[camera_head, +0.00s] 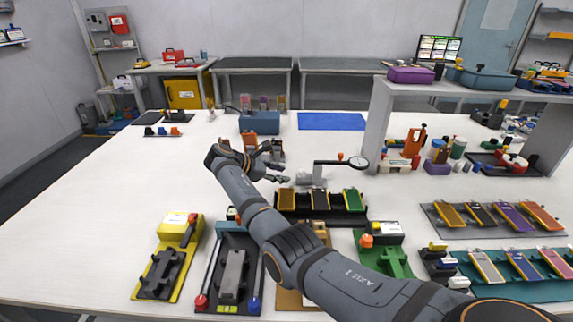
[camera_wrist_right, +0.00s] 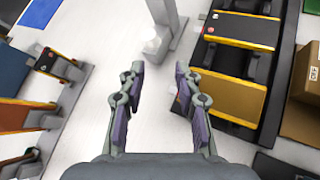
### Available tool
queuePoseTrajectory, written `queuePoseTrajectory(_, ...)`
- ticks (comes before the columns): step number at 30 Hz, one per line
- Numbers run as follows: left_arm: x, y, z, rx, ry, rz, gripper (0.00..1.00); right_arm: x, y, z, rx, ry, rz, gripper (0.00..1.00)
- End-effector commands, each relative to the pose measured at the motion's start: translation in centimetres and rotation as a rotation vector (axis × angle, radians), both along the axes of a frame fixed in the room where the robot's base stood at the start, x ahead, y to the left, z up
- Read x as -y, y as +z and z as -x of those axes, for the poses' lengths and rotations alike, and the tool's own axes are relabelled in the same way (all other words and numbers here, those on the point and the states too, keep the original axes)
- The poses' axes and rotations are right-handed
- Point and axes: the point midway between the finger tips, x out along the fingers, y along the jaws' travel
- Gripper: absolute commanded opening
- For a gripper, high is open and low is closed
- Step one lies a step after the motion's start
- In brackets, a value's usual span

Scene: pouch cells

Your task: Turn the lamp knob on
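A magnifier-style lamp (camera_head: 318,171) stands mid-table behind the row of coloured cells, with a thin dark arm reaching right to a round lens head (camera_head: 359,163). A small orange-red piece (camera_head: 340,156) sits on that arm; I cannot tell whether it is the knob. My right gripper (camera_head: 283,172) is just left of the lamp's grey post, apart from it. In the right wrist view the gripper (camera_wrist_right: 160,70) is open and empty, with a pale post and block (camera_wrist_right: 157,40) beyond its fingertips. My left gripper is not in view.
A black rack (camera_head: 360,216) with orange and green cells lies in front of the lamp. Orange-and-grey holders (camera_head: 249,143) and a blue box (camera_head: 260,122) stand behind and left of my gripper. A raised shelf (camera_head: 377,120) is at right.

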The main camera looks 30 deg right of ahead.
Motion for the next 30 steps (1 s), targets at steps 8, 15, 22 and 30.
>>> queuePoseTrajectory(8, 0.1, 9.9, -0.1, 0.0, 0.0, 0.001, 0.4, 6.5, 3.1, 1.6, 0.8, -0.703, -0.492, 0.34)
queuePoseTrajectory(15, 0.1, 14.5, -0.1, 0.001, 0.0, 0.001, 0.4, 7.3, 7.4, 2.3, 1.195, -1.284, -0.81, 0.34)
queuePoseTrajectory(22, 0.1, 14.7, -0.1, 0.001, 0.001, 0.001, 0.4, 6.8, 7.9, 2.4, 1.251, -1.432, -0.879, 0.34)
queuePoseTrajectory(30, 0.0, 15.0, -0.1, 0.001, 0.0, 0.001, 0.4, 7.5, 4.8, 1.4, 1.245, -1.433, -0.875, 0.34)
